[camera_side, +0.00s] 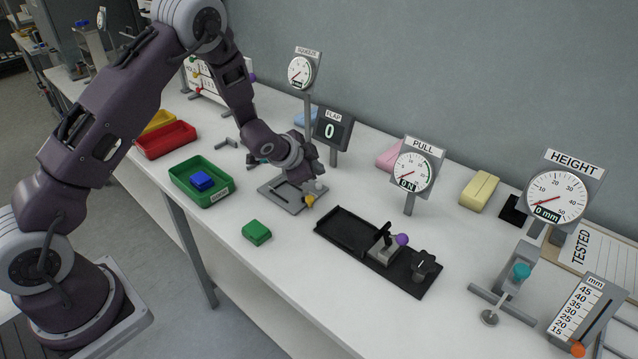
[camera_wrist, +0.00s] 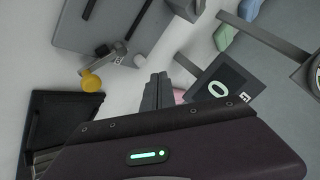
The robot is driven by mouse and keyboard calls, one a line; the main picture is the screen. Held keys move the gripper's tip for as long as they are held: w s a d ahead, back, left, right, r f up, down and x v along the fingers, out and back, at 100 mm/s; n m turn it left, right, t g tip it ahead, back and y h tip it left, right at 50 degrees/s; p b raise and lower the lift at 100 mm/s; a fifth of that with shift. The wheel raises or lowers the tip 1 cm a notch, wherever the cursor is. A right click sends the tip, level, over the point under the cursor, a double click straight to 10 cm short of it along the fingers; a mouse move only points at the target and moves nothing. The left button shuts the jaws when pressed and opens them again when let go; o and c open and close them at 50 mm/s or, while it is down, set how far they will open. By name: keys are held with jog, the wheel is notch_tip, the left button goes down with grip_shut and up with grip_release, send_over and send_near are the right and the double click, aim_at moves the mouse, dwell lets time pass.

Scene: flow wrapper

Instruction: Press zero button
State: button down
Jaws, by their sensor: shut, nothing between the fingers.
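I can read no button marked zero in either view. The FLAP display (camera_side: 331,129) shows a green 0; it also shows in the wrist view (camera_wrist: 217,88). My gripper (camera_side: 310,183) is shut and empty, low over a grey plate (camera_side: 284,204) on the bench. Its closed fingers show in the wrist view (camera_wrist: 157,90). A yellow knob (camera_side: 310,200) on a small lever sits at the plate's front edge, close to the fingers; in the wrist view the knob (camera_wrist: 92,81) lies left of them. Whether the fingers touch anything is unclear.
A black fixture (camera_side: 345,232) with a purple knob (camera_side: 402,240) lies to the right. The PULL gauge (camera_side: 413,170) and HEIGHT gauge (camera_side: 556,197) stand behind. A green block (camera_side: 256,232) lies in front. A green tray (camera_side: 200,170) holds a blue block (camera_side: 202,181).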

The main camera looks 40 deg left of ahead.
notch_tip(320, 180, up, 4)
jog(key=shift+f, duration=0.1)
dwell(0.7)
jog(key=s+d+r+n+g, duration=0.25)
jog(key=s+r+n, duration=0.25)
jog(key=s+r, duration=1.35)
jog(key=s+d+n, duration=0.1)
jog(key=s+d, duration=0.1)
jog(key=s, duration=0.8)
jog(key=s+d+r+n+g+h, duration=0.1)
jog(key=s+d, duration=0.2)
jog(key=s, duration=0.8)
jog(key=shift+r+n, duration=0.25)
jog(key=shift+n, duration=0.15)
